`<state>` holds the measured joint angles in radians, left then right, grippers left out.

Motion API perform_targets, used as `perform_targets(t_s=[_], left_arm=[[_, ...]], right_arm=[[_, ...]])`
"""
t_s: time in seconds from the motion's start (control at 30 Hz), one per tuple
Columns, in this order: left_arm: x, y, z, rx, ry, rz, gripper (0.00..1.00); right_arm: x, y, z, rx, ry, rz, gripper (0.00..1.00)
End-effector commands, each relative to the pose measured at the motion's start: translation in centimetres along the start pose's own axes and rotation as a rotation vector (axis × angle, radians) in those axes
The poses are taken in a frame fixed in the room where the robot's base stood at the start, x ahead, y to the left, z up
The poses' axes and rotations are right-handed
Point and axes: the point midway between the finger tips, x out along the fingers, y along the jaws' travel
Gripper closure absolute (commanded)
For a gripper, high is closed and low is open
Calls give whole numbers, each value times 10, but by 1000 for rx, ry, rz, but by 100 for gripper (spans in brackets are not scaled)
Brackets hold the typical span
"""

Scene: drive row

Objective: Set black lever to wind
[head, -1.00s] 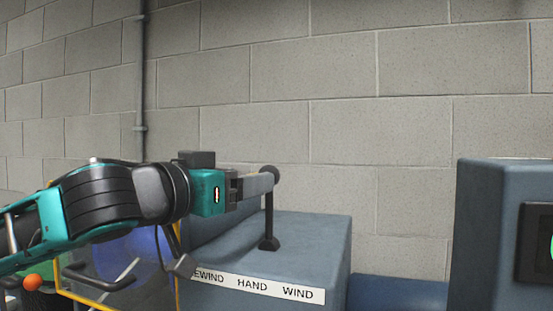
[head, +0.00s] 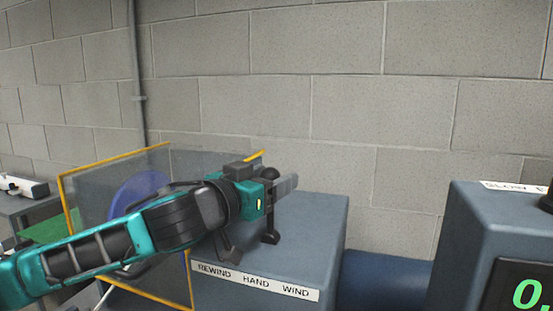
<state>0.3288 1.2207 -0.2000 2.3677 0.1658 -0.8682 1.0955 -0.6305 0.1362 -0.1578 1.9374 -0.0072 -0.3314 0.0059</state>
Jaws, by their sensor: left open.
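The black lever (head: 270,222) has a round knob and stands about upright on a blue-grey box (head: 315,215). Its foot lies behind the label strip (head: 218,269), which reads REWIND, HAND, WIND from left to right. The foot is nearest HAND, toward the WIND side. My left gripper (head: 286,185) is open at the lever's upper shaft, just below the knob. My right gripper is out of view.
A yellow-framed clear guard (head: 110,168) with a blue disc (head: 140,193) behind it stands at the left. Another blue-grey cabinet (head: 460,240) with a green display (head: 528,292) stands at the right. A block wall (head: 330,90) is behind.

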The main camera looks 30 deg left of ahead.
Motion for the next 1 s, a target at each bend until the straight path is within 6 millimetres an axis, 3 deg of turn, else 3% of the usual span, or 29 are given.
perform_targets(t_s=[0.2,0.57,1.0], left_arm=[[18,-1,-2,-1,1,-2,36],[21,0,0,1,0,-1,36],[20,0,0,1,0,-1,78]], right_arm=[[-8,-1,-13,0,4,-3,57],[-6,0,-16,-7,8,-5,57],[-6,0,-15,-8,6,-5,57]])
